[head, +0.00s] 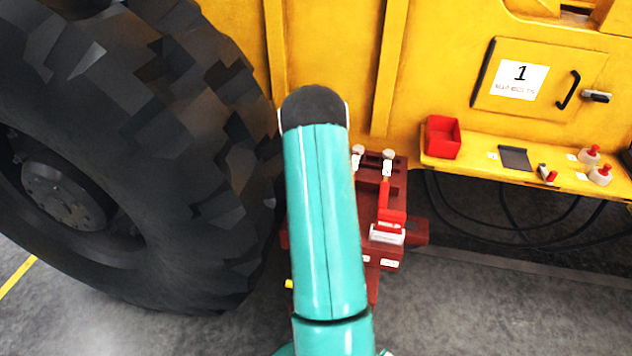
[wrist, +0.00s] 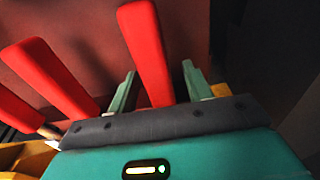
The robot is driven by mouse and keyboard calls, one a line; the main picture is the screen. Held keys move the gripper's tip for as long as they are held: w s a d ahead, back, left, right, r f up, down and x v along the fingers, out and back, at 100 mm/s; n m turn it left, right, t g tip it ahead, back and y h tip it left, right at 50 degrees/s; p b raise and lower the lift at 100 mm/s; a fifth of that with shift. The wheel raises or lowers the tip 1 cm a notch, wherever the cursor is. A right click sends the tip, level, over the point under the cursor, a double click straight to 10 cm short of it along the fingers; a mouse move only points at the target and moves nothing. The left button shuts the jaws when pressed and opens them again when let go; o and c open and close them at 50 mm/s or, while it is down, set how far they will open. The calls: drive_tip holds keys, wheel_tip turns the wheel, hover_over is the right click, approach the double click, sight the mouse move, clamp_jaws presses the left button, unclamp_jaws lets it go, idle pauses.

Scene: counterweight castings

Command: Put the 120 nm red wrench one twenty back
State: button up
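In the wrist view my gripper (wrist: 159,72) has its two teal fingers apart, with a red handle (wrist: 147,48) between or just beyond them. A clear gap shows on the handle's right; its left edge is close to the left finger. Two more red handles, one nearer (wrist: 52,80) and one at the left edge (wrist: 14,108), lie to the left. No torque marking is readable, so I cannot tell which is the 120 nm wrench. In the head view a red wrench (head: 386,202) stands at a dark red rack (head: 398,178); my arm hides my gripper and part of the rack.
A large black tyre (head: 215,130) stands close on the left. A yellow machine wall (head: 330,50) is behind. Its yellow ledge (head: 470,172) at right carries a red bin (head: 443,138), a dark flat piece (head: 515,158) and red-topped white items (head: 600,174). Bare floor shows at lower right.

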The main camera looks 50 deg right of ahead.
wheel_tip(320, 180, up, 21)
drive_tip(key=shift+s+a+f, duration=0.15)
drive_tip(key=shift+s+a, duration=0.05)
drive_tip(key=shift+a, duration=0.25)
idle(1.0)
idle(0.4)
drive_tip(key=w+a+r+n+t, duration=0.1)
drive_tip(key=a+r+n, duration=0.35)
drive_tip(key=a, duration=0.85)
drive_tip(key=a+r+n+t, duration=0.1)
drive_tip(key=a+r+n, duration=0.1)
drive_tip(key=a+r, duration=0.85)
drive_tip(key=s+a+f+n+t, duration=0.1)
drive_tip(key=s+a+n, duration=0.1)
drive_tip(key=s+a, duration=0.3)
drive_tip(key=s+a+f+n+t, duration=0.1)
drive_tip(key=s+a, duration=0.3)
drive_tip(key=a, duration=0.7)
drive_tip(key=s+a+f+n+t, duration=0.1)
drive_tip(key=s+a+n, duration=0.3)
drive_tip(key=a, duration=0.4)
drive_tip(key=shift+s+a+f+y, duration=0.15)
drive_tip(key=shift+s+f+y, duration=0.25)
drive_tip(key=shift+s+f, duration=0.3)
